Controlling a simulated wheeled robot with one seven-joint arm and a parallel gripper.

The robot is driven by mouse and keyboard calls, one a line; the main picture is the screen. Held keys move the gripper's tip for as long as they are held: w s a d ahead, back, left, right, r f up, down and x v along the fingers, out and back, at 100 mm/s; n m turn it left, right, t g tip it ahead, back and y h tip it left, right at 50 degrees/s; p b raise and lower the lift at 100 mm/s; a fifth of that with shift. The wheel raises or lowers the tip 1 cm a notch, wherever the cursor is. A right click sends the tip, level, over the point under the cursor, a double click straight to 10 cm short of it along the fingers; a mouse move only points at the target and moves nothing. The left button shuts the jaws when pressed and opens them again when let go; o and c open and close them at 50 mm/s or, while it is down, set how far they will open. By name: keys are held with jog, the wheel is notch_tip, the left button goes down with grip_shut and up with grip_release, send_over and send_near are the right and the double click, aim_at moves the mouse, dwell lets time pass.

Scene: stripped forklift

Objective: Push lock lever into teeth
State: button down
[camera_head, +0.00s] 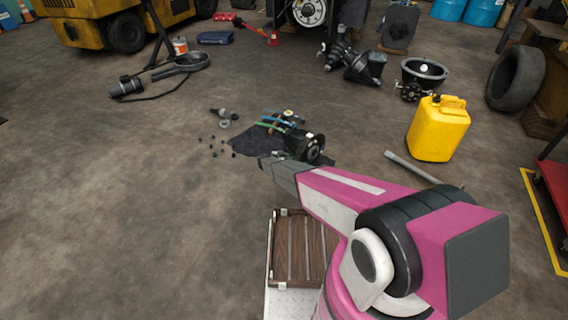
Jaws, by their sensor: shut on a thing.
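My gripper (265,162) is small and far off at the end of my pink arm, at the near edge of a dark cloth on the floor. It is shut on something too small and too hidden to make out. A black machine part (305,146) with a round face lies on the cloth (243,143), just right of and beyond the gripper. My arm covers part of it. I cannot pick out the lock lever or the teeth, nor tell whether they touch.
Blue and green-handled tools (270,121) lie beyond the cloth. Small dark pieces (214,147) are scattered left of it. A yellow jerrycan (438,130) and a grey pipe (410,166) are to the right.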

jog(key=shift+w+d+r+g+y, duration=0.2)
jog(key=shift+w+d+g+y, duration=0.4)
jog(key=shift+w+d, duration=0.25)
jog(key=c, duration=1)
grip_release()
jog(key=v, duration=1)
jog(key=shift+s+a+r, duration=0.1)
jog(key=shift+s+a, duration=0.05)
jog(key=shift+a, duration=0.15)
